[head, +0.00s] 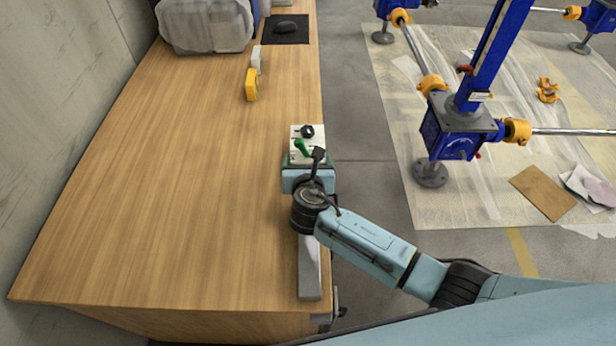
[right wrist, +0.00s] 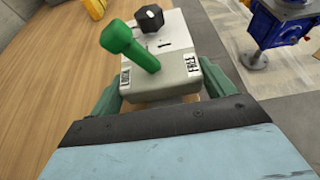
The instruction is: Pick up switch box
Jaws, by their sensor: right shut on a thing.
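The switch box (head: 300,134) is a small pale box with a green lever and a black knob on top, at the right edge of the wooden table. In the right wrist view the switch box (right wrist: 173,68) shows labels on its near side, one reading "FREE". My right gripper (head: 302,160) is shut on it, with a greenish finger (right wrist: 106,100) on each side of the box. The fingertips are partly hidden by the box. I cannot tell whether the box touches the table. My left gripper is not in view.
The wooden table (head: 180,190) is mostly clear to the left. A yellow and grey object (head: 252,85) lies further back, with a covered grey bulk (head: 205,25) and a black mat (head: 286,30) behind. A blue screw jack (head: 455,130) stands on the floor to the right.

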